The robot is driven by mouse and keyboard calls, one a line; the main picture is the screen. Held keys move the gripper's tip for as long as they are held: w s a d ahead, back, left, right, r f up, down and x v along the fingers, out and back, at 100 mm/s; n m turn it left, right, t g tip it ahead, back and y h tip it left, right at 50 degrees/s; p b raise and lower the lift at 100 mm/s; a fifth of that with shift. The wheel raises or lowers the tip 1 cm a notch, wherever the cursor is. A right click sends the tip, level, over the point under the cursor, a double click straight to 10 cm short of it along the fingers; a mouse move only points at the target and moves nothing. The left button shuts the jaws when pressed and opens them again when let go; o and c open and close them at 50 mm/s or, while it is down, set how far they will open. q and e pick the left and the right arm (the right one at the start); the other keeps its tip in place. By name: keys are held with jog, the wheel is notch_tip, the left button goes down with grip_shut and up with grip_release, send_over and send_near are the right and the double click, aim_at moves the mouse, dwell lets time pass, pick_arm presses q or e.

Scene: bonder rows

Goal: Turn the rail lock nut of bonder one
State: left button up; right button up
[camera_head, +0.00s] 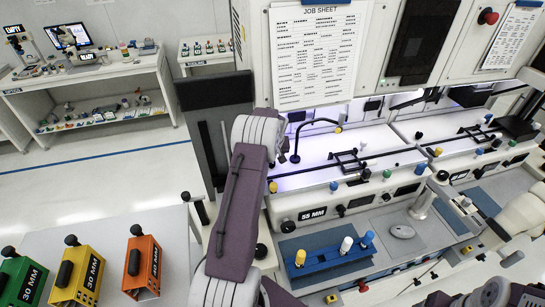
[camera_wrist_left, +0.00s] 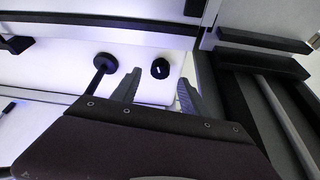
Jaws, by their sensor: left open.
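Bonder one appears to be the near white machine (camera_head: 285,203) with a lit bay and a "55 MM" label. In the left wrist view a round black knob or nut (camera_wrist_left: 160,68) with a small white mark sits on a pale surface; I cannot tell for certain that it is the rail lock nut. My left gripper (camera_wrist_left: 158,92) is open, its two grey fingers pointing toward this knob, which shows between and just beyond the tips. Contact is not visible. In the head view my purple and white left arm hides its gripper and this knob. My right gripper is not identifiable.
A black disc on a rod (camera_wrist_left: 105,62) stands left of the fingers. A gooseneck (camera_head: 318,122) arches in the bay. A blue tray (camera_head: 325,266) with colored pegs lies in front. Green, yellow (camera_head: 78,274) and orange (camera_head: 142,266) "30 MM" blocks stand at lower left.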

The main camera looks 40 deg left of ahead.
pick_arm(q)
jog(key=b+v, duration=0.1)
jog(key=v, duration=0.4)
jog(key=w+f+n+p, duration=0.1)
jog(key=f, duration=0.1)
jog(key=w+a+f+n+g+p, duration=0.1)
jog(key=f+n+p, duration=0.1)
jog(key=f, duration=0.1)
jog(key=a+f+n+y+p, duration=0.1)
jog(key=f+n+p, duration=0.1)
jog(key=shift+w+a+f+g, duration=0.15)
jog(key=shift+w+f+g, duration=0.2)
jog(key=shift+w+g, duration=0.05)
jog(key=shift+f, duration=0.25)
